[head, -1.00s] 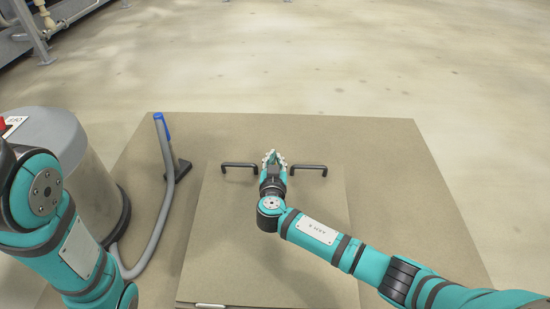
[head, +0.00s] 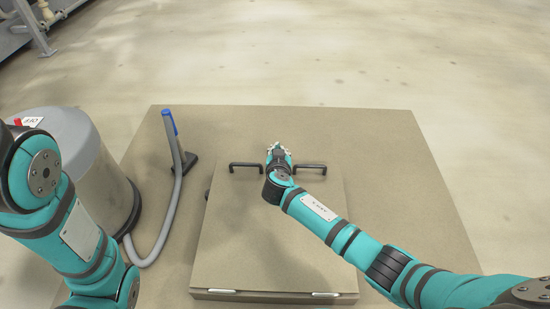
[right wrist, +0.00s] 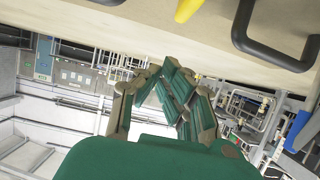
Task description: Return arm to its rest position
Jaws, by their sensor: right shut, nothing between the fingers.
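My right gripper (head: 278,150) is in the middle of the head view, above the far edge of a beige box (head: 265,240) and between two black handles (head: 246,166). Its fingers are shut with nothing between them, and they also show in the right wrist view (right wrist: 172,92). My right arm reaches in from the lower right over the box. My left arm shows at the left edge of the head view; its gripper is outside the picture.
A grey drum (head: 75,150) stands at the left. A grey hose with a blue tip (head: 172,135) rises beside the box. In the right wrist view a black handle (right wrist: 270,50) and a yellow piece (right wrist: 187,9) are near the top. Open floor (head: 350,60) lies beyond.

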